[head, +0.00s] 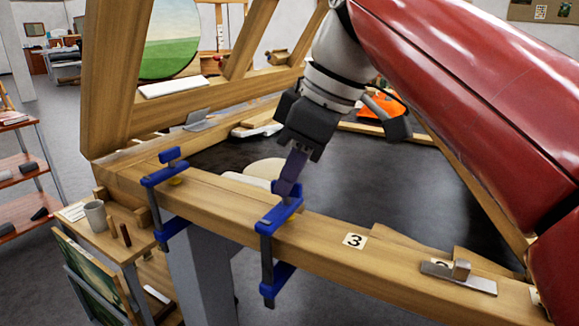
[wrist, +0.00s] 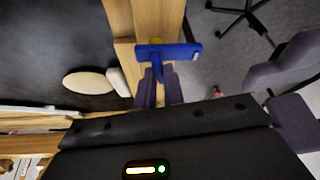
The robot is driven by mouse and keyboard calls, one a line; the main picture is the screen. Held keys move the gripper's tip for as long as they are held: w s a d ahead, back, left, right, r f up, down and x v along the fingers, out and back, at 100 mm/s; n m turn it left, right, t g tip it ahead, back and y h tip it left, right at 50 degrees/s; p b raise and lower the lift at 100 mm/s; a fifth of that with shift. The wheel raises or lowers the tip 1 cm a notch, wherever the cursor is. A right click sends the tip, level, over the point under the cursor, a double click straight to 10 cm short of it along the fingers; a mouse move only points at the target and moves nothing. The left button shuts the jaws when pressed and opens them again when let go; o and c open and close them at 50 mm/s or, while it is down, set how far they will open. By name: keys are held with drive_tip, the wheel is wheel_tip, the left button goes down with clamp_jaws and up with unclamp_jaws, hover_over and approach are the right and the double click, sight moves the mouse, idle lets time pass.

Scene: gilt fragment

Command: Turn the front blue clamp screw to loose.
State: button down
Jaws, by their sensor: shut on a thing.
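The nearer blue clamp (head: 267,245) grips the front wooden beam (head: 215,205), its bar hanging down the beam's near side. My gripper (head: 286,185) points down onto the clamp's top, with its dark fingers shut on the clamp screw. The fingers hide most of the screw in the head view. In the wrist view, the clamp's blue top bar (wrist: 170,52) crosses the beam just beyond the fingertips, and a blue part of the screw (wrist: 157,72) shows between the fingers. A second blue clamp (head: 166,195) sits farther left on the beam, apart from my gripper.
A metal plate with a knob (head: 460,276) lies on the beam at right, past a tag marked 3 (head: 354,240). A pale rounded piece (head: 268,169) lies behind the clamp. At left stand a small table with a mug (head: 96,216) and a shelf cart (head: 25,180).

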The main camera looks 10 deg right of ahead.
drive_tip(key=shift+f+n, duration=0.1)
drive_tip(key=shift+n, duration=0.4)
drive_tip(key=shift+g, duration=0.3)
drive_tip(key=c, duration=1.5)
unclamp_jaws()
